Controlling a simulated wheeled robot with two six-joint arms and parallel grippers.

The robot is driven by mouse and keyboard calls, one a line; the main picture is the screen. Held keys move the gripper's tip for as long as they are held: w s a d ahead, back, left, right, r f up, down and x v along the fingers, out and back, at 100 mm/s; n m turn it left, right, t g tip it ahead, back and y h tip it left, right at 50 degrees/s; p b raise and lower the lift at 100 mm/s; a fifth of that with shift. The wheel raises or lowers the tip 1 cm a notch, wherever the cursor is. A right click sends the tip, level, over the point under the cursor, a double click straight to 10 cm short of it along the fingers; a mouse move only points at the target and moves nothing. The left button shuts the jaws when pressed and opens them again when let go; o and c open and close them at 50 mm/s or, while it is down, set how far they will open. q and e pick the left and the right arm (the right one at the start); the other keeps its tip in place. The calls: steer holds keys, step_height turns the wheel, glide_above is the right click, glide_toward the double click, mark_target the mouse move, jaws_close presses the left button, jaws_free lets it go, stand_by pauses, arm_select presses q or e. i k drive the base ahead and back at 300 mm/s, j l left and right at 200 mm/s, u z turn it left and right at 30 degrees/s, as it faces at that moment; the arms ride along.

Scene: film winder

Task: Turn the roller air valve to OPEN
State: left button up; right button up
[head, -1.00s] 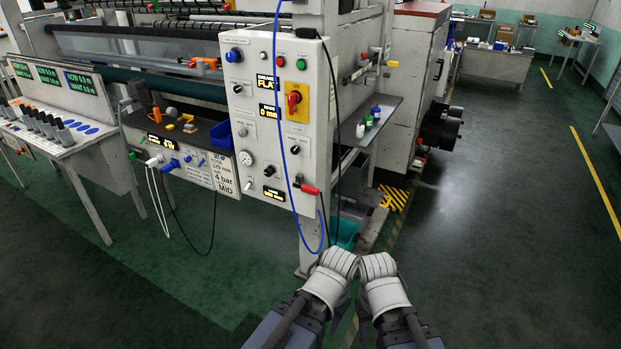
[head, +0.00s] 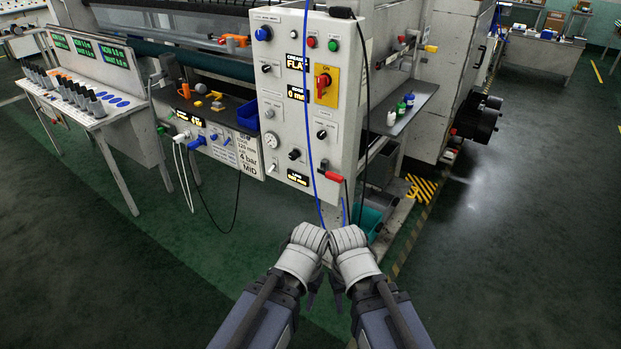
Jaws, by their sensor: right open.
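A grey control panel (head: 343,75) stands upright ahead of me. The labels are too small to tell which one is the roller air valve. My left gripper (head: 309,238) and right gripper (head: 349,239) are side by side, low in front of the panel, near each other. The right is open and seems empty. The left's fingers are not clear. Neither appears to touch a control.
Blue and black cables (head: 310,110) hang down the panel front. A side shelf (head: 400,123) with small bottles juts out to the right. A console table (head: 90,120) stands at left. A teal bin (head: 368,222) is below the panel. The floor in front is clear.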

mark_target(338, 179)
steer(key=l+u, duration=0.1)
steer(key=u, duration=0.25)
steer(key=i+l+u, duration=0.1)
steer(key=u, duration=0.3)
steer(key=i+l+u, duration=0.1)
steer(key=l+u, duration=0.2)
steer(key=l, duration=0.5)
steer(key=l+u, duration=0.3)
steer(key=l, duration=0.55)
steer(key=i+l, duration=0.1)
steer(key=l, duration=1.15)
steer(key=u, duration=0.05)
